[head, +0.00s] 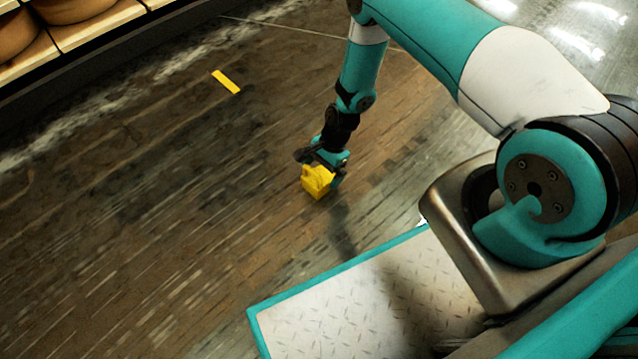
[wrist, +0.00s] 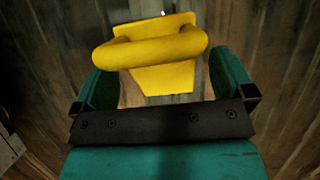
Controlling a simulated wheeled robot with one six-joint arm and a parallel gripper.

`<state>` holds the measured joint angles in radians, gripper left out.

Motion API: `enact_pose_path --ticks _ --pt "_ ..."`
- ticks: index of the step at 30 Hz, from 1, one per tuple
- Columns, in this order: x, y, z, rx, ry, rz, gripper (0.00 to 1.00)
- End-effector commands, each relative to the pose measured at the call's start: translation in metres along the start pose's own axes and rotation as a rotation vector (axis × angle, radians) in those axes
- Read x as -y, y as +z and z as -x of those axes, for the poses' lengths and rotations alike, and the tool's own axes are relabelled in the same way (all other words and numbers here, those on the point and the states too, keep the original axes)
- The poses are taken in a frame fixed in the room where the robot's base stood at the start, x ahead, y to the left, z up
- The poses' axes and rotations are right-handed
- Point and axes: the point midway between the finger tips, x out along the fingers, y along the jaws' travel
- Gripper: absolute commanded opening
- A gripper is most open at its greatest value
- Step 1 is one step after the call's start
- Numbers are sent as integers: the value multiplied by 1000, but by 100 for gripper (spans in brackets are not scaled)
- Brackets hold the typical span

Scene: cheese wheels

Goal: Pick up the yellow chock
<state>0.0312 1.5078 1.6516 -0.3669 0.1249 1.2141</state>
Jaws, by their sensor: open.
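The yellow chock (head: 317,182) is on the wooden floor beyond my base, with my gripper (head: 322,165) right over it. In the wrist view the chock (wrist: 158,78) shows a thick rounded handle across its top and a flat body behind and below it. My gripper (wrist: 160,85) is open, with one teal finger on each side of the chock. The chock lies between the fingers, and a small gap seems to show on each side.
A yellow strip (head: 226,82) lies on the floor to the upper left. A shelf (head: 95,27) with cheese wheels (head: 72,8) stands along the top left. The wooden floor (head: 150,220) around the chock is clear.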

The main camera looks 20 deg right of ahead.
Motion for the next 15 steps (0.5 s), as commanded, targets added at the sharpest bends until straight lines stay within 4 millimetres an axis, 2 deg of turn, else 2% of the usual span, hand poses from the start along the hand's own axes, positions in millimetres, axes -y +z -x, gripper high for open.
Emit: enact_pose_path --ticks 1,3,10,15 --pt "0 -2 -15 0 1 2 100" --pt "0 -1 -20 0 0 1 100" --pt "1 0 -18 0 -1 0 100" --pt "0 0 -18 0 -1 0 61"
